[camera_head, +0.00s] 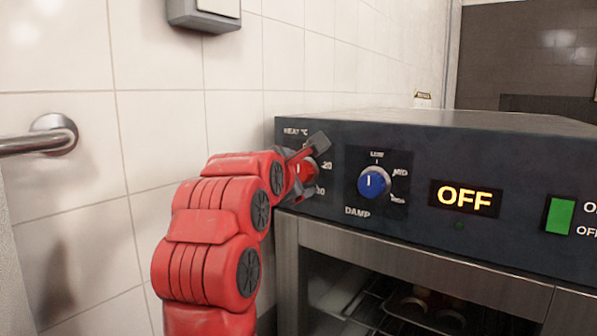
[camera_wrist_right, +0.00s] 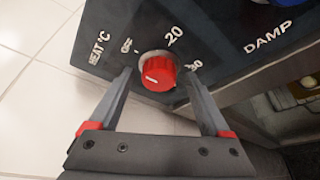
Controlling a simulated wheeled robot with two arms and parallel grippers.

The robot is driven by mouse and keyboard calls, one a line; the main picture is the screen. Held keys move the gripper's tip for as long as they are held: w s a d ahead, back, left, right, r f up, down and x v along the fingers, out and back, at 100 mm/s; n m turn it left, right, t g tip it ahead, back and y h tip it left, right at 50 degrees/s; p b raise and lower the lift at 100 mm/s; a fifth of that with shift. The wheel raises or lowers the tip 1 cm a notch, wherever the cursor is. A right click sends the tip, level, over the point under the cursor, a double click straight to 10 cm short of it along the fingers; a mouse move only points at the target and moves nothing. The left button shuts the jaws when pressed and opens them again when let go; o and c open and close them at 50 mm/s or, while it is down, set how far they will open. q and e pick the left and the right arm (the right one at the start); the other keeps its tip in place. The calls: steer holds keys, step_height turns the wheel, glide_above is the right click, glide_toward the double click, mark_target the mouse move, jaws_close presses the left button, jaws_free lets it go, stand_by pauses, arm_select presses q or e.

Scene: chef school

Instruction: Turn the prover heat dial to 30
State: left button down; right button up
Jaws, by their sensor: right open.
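The red heat dial (camera_wrist_right: 158,78) is on the prover's dark front panel, with "HEAT °C", "20" and "30" printed around it. Its white pointer line lies towards the left of its face in the wrist view; the exact setting is unclear. My right gripper (camera_wrist_right: 159,72) is open, with one finger on each side of the dial; I cannot tell whether they touch it. In the head view the right gripper (camera_head: 308,168) covers much of the dial and some of its markings. My left gripper is not in view.
A blue damp dial (camera_head: 374,183) sits right of the heat dial. A display (camera_head: 465,198) reads "OFF", with a green switch (camera_head: 561,215) further right. A tiled wall with a metal rail (camera_head: 40,138) is on the left. Racks show inside the prover below.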

steer(key=shift+s+r, duration=0.1)
steer(key=shift+s, duration=0.05)
steer(key=shift+c, duration=0.5)
jaws_close()
